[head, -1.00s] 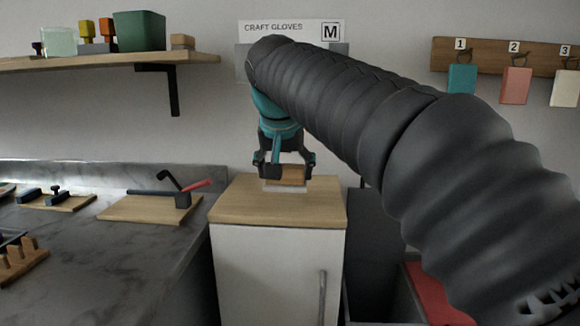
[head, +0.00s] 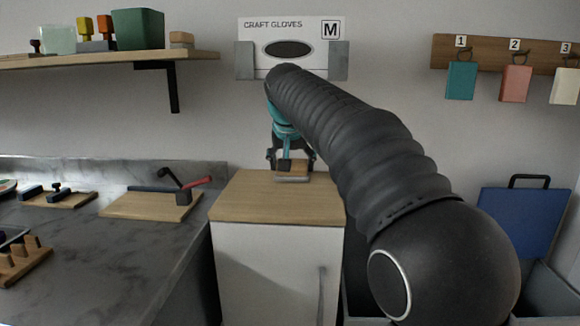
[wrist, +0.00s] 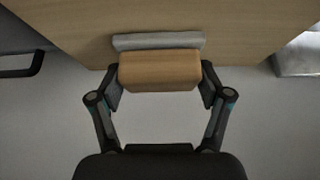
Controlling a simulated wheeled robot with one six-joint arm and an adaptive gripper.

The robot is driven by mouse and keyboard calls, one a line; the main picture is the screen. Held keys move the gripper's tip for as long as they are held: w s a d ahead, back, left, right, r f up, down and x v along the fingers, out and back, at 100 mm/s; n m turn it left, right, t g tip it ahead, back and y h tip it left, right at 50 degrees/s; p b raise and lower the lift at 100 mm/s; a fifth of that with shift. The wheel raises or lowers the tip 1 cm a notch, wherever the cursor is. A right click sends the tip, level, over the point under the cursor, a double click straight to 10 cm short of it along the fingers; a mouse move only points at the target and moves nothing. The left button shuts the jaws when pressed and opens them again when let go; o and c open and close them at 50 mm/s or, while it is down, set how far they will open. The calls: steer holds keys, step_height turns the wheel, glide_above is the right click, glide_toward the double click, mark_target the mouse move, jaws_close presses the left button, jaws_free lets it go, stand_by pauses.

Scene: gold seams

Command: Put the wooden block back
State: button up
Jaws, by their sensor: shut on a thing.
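The wooden block (head: 291,168) is between the fingers of my gripper (head: 291,160), over the back part of the cabinet's wooden top (head: 270,200). In the wrist view, my gripper (wrist: 160,82) is shut on the light brown block (wrist: 160,70), one finger at each end. A pale grey strip (wrist: 158,41) lies along the block's far side; it shows under the block in the head view (head: 292,179). I cannot tell whether the strip touches the cabinet top.
A marble counter (head: 150,240) with boards and tools stands left. A wall shelf (head: 100,61) holds a green container (head: 138,29) and another small wooden block (head: 181,40). A glove box (head: 290,30) hangs behind. A blue panel (head: 520,218) stands right. The cabinet top's front is clear.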

steer(key=shift+f, duration=0.15)
steer(key=o, duration=1.2)
steer(key=shift+r, duration=0.2)
steer(key=p+v, duration=0.1)
steer(key=v, duration=1)
steer(key=shift+s+r+p, duration=0.25)
steer(key=shift+r+p, duration=0.1)
